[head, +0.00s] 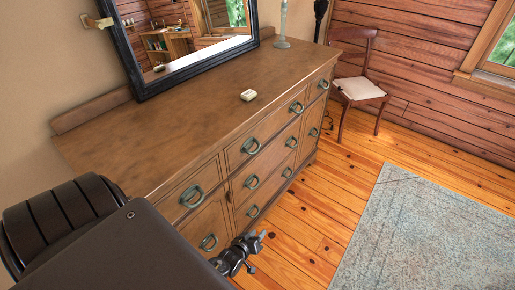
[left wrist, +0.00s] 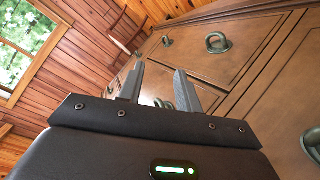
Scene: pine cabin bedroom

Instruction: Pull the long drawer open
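The wooden dresser (head: 165,115) has several drawers with green-grey ring handles. A long drawer (head: 272,131) spans the top middle of its front, with a near handle (head: 251,146) and a far handle (head: 297,107). It looks shut, flush with the front. More wide drawers with two handles lie below it. My left gripper (head: 256,252) is in front of the dresser, low and near its closer end, apart from the handles. In the left wrist view, my left gripper (left wrist: 157,86) has its fingers spread, with ring handles (left wrist: 161,104) showing beyond and between them. My right gripper is not in view.
A small pale object (head: 248,95), a mirror (head: 190,35) and a lamp base (head: 282,25) are on the dresser top. A chair (head: 360,88) stands past the far end. The wooden floor and blue-grey rug (head: 425,235) before the dresser are clear.

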